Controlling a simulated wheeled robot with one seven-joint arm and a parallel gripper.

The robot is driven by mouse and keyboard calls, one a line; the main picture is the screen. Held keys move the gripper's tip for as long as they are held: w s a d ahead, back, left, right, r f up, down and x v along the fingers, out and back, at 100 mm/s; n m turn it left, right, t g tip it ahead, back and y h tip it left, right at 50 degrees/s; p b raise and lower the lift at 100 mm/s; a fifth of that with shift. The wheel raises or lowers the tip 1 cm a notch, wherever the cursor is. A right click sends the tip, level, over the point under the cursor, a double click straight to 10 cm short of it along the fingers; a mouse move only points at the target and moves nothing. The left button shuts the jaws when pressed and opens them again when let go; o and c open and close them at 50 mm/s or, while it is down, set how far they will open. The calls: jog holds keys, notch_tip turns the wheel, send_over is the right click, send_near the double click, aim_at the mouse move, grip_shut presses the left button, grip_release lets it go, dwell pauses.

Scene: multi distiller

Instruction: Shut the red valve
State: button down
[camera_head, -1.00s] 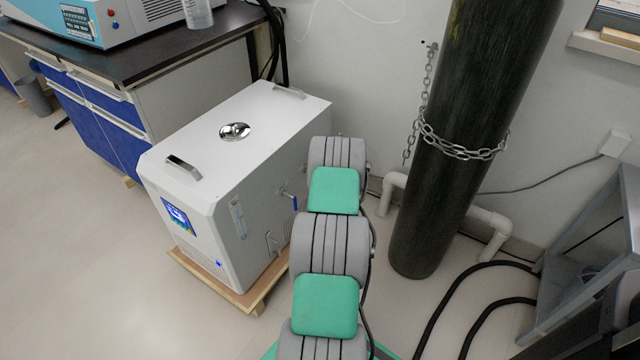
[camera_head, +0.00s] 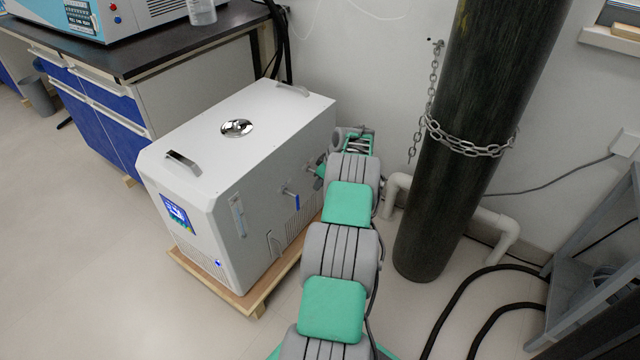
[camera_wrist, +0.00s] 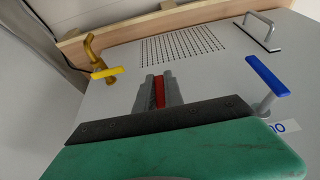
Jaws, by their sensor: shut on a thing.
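The red valve's handle (camera_wrist: 159,92) shows as a thin red bar between the grey fingers of my gripper (camera_wrist: 158,88) in the wrist view. The fingers are shut on it, close to the white machine's side panel. The valve's stem is hidden behind the fingers. In the head view, my gripper (camera_head: 318,170) reaches the right side of the white machine (camera_head: 280,170), and the red handle cannot be made out there.
A blue-handled valve (camera_wrist: 266,76) and a yellow-handled valve (camera_wrist: 105,72) flank the fingers. The machine stands on a wooden pallet (camera_head: 250,304). A chained dark cylinder (camera_head: 430,220) and white pipe (camera_head: 396,186) stand right of my arm. Black hoses (camera_head: 452,308) lie on the floor.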

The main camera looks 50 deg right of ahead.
jog(key=c, duration=1.4)
grip_release()
jog(key=shift+c, duration=0.2)
jog(key=p+v, duration=0.2)
jog(key=v, duration=0.5)
jog(key=shift+s+r+p, duration=0.2)
jog(key=shift+r+p, duration=0.1)
jog(key=shift+p, duration=0.1)
